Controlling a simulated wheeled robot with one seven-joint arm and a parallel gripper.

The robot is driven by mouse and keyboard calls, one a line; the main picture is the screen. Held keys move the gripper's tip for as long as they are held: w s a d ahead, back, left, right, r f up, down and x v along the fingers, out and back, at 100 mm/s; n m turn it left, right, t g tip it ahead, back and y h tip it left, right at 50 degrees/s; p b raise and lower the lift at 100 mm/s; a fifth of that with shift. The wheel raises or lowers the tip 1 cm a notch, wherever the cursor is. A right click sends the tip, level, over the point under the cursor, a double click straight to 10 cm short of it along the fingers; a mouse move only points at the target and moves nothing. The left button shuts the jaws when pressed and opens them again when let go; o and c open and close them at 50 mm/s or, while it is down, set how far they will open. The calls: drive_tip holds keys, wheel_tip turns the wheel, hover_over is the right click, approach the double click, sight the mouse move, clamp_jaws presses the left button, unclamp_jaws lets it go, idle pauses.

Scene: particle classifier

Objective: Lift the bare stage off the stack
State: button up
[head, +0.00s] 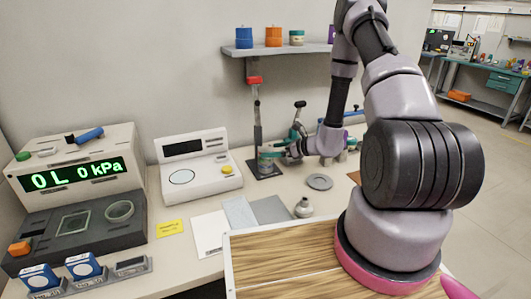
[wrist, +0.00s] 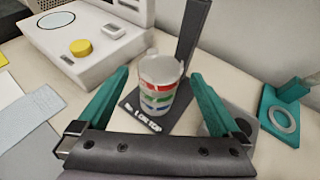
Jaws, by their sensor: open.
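The stack (wrist: 157,92) stands upright on a dark base plate (wrist: 130,117) with white lettering, below a dark upright post (wrist: 193,32). It is pale, with red, green and blue bands, and has a whitish top with small lugs at the rim. I cannot tell which layer is the bare stage. My gripper (wrist: 160,76) is open, its teal fingers apart on the left and right of the stack, with nothing held. In the head view my gripper (head: 284,148) is beside the stack (head: 266,162), partly covering it.
A white instrument with a yellow knob (head: 195,165) stands left of the stand. A shelf (head: 280,50) with jars hangs above. A teal holder (wrist: 284,112) stands right.

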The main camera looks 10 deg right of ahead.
drive_tip(key=shift+x, duration=1.05)
drive_tip(key=c, duration=1.5)
